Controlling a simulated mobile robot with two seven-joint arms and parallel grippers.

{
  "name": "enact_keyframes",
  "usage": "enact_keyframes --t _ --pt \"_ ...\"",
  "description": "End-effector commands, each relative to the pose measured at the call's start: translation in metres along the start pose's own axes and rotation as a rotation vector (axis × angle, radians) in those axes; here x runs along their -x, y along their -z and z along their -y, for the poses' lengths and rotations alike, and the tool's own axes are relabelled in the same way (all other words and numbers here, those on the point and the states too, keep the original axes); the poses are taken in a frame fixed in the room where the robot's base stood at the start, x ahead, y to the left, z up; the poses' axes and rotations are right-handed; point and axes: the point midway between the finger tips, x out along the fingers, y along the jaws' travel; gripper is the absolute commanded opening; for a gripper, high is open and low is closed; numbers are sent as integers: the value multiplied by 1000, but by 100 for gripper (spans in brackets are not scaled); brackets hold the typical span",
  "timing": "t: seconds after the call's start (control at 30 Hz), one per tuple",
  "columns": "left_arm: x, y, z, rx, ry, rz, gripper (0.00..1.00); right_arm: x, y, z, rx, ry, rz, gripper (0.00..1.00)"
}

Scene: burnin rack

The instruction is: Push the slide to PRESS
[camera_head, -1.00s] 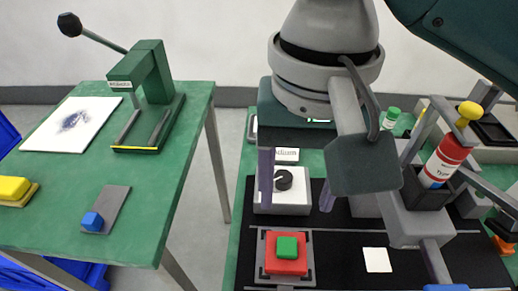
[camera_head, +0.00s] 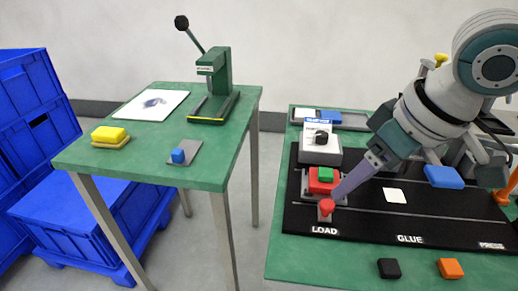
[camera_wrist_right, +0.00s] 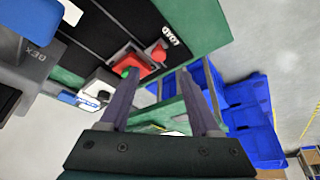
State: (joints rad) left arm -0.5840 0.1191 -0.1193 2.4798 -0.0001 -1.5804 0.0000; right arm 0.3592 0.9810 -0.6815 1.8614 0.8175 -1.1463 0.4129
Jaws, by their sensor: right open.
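The slide (camera_head: 313,188) is a red block with a green piece on top, at the LOAD end of the black track (camera_head: 380,222). A red knob (camera_head: 327,208) stands at its front, above the LOAD label. In the right wrist view the slide (camera_wrist_right: 137,64) and the knob (camera_wrist_right: 158,53) lie beyond the fingertips. My right gripper (camera_head: 338,193) comes down from the right, fingertips close to the knob; I cannot tell whether they touch it. In the right wrist view its two fingers (camera_wrist_right: 160,78) are apart with nothing between them. The PRESS label (camera_head: 491,246) is at the track's right end.
A white dial box (camera_head: 320,152) stands behind the slide. A white card (camera_head: 395,195) lies on the track, and a blue block (camera_head: 443,177) shows to its right. Black (camera_head: 389,268) and orange (camera_head: 450,268) blocks lie at the front. A green press (camera_head: 214,85) stands on the left table.

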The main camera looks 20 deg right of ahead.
Motion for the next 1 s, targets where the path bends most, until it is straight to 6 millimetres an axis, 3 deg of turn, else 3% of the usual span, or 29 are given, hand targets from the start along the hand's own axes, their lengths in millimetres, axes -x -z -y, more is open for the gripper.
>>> enact_keyframes --t 0.2,0.4,0.8,1.0 --pt "-14 -1 0 -2 1 -9 100 -47 -1 1 -3 1 2 64" --pt "-22 -4 0 -2 1 -8 100 -75 -2 1 -3 0 3 64" --pt "-24 -6 0 -2 1 -5 100 -82 -1 1 -1 0 2 64" --pt "-24 -6 0 -2 1 -4 100 -82 -1 1 -1 0 3 41"
